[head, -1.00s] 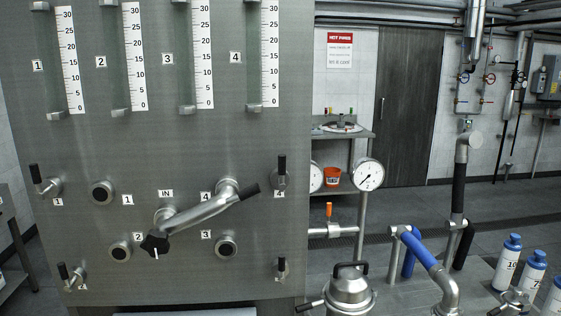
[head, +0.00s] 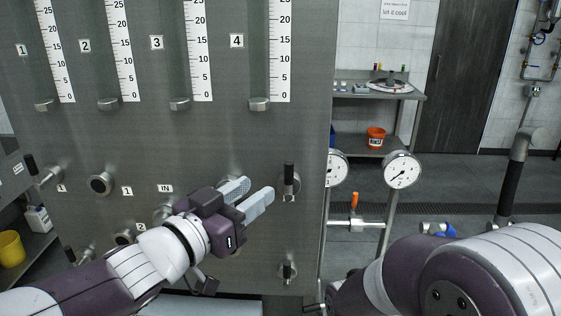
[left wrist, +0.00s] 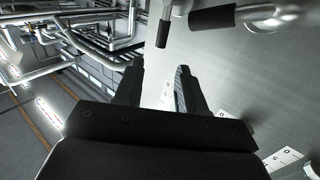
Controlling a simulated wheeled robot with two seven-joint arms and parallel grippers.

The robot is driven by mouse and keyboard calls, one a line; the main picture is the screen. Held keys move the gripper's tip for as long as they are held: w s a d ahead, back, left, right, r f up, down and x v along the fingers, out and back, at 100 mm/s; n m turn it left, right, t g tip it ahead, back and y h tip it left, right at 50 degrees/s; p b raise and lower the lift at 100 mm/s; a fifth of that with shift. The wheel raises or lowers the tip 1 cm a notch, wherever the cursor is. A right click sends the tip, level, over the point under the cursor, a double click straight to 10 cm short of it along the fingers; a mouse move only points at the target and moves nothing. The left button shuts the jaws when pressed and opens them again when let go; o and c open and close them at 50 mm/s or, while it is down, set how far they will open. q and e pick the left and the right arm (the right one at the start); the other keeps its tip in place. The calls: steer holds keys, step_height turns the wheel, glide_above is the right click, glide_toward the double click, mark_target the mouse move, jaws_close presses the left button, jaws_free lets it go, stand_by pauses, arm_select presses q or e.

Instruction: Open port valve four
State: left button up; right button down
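Port valve four is at the right edge of the grey panel, with a black upright handle (head: 289,175) on a metal stem. In the left wrist view its black handle (left wrist: 165,32) shows ahead of the fingers, at the top. My left gripper (head: 250,196) is just left of the handle in the head view. Its two pale fingers are apart with nothing visible between them, and I see no contact with the handle. In the left wrist view the gripper (left wrist: 158,88) also shows a clear gap. My right gripper is out of view.
The panel's swing pipe is mostly hidden behind my left gripper; its black grip (left wrist: 212,18) shows in the left wrist view. Another valve handle (head: 287,270) is below valve four. A pressure gauge (head: 402,170) and an orange-handled valve (head: 354,210) stand right of the panel.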

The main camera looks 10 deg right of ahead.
mark_target(286, 169)
arm_select(q)
steer(key=p+x, duration=0.1)
steer(key=x, duration=0.4)
steer(key=p+x, duration=0.2)
steer(key=x, duration=0.4)
steer(key=shift+w+a+f, duration=0.15)
steer(key=shift+f, duration=0.1)
steer(key=shift+r, duration=0.1)
steer(key=shift+c, duration=0.3)
steer(key=shift+w+d, duration=0.1)
steer(key=shift+d, duration=0.1)
jaws_close()
